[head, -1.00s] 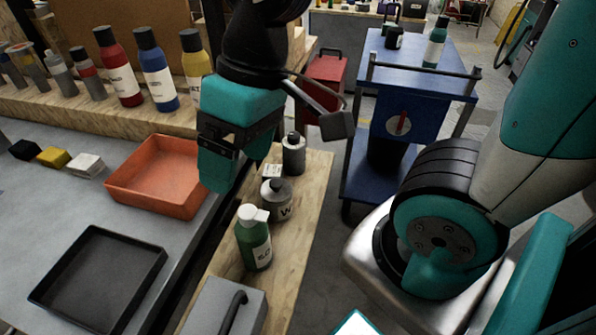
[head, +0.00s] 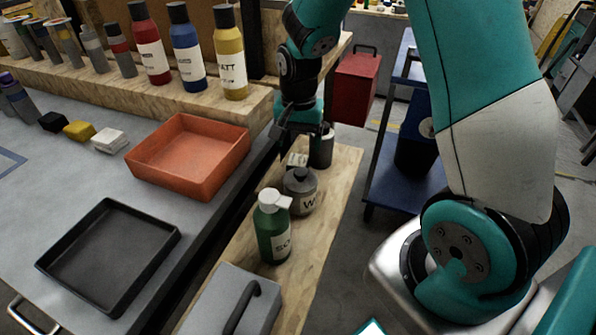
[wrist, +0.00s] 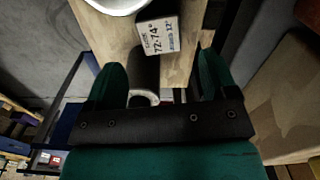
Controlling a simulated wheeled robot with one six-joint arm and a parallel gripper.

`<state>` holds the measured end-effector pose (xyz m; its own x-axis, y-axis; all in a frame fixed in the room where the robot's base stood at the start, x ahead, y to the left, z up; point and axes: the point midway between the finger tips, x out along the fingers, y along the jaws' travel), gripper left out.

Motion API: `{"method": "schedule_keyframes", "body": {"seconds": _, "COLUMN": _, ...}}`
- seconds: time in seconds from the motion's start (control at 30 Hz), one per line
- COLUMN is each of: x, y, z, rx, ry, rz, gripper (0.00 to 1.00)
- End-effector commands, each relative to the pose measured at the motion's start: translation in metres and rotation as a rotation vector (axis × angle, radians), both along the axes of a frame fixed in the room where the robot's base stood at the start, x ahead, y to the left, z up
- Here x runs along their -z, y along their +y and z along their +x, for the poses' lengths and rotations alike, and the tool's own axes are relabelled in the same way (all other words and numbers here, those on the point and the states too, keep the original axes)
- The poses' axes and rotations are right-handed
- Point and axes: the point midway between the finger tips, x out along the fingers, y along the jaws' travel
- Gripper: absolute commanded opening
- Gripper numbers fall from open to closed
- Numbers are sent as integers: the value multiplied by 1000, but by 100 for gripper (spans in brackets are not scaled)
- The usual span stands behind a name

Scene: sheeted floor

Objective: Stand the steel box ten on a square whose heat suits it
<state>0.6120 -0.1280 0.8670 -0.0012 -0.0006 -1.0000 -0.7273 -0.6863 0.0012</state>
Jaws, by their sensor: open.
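My gripper (head: 302,128) points down over the far end of the wooden shelf, open, its two green fingers (wrist: 160,82) spread in the wrist view. A dark grey canister (head: 320,150) stands close beside it; a dark shape (wrist: 146,68) shows between the fingers, and I cannot tell whether they touch it. A small white card (head: 297,159) lies there; in the wrist view the card (wrist: 158,36) reads about 72-74°. A grey box with a dark handle (head: 232,305) stands at the near end. I cannot tell which object is steel box ten. A blue-outlined square (head: 8,162) shows partly on the bench.
An orange tray (head: 190,155) and a black tray (head: 108,255) lie on the grey bench. Several bottles line the back ledge. A blue cart (head: 400,190) stands right.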

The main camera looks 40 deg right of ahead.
Motion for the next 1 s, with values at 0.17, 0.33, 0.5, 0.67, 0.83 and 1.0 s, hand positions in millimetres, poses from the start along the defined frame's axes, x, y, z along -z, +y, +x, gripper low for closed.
{"method": "schedule_keyframes", "body": {"seconds": 0.17, "x": 21, "y": 0, "z": 0, "rx": -1, "ry": 1, "rz": 1, "gripper": 79}}
{"method": "schedule_keyframes", "body": {"seconds": 0.33, "x": 34, "y": 2, "z": -2, "rx": -2, "ry": 2, "rz": 1, "gripper": 79}}
{"method": "schedule_keyframes", "body": {"seconds": 0.5, "x": 61, "y": 6, "z": -5, "rx": -1, "ry": 4, "rz": 1, "gripper": 79}}
{"method": "schedule_keyframes", "body": {"seconds": 0.67, "x": 74, "y": 6, "z": -4, "rx": -1, "ry": 1, "rz": 1, "gripper": 79}}
{"method": "schedule_keyframes", "body": {"seconds": 0.83, "x": 75, "y": 6, "z": -4, "rx": -1, "ry": -1, "rz": 1, "gripper": 79}}
{"method": "schedule_keyframes", "body": {"seconds": 1.0, "x": 75, "y": 6, "z": -4, "rx": -2, "ry": -1, "rz": 1, "gripper": 51}}
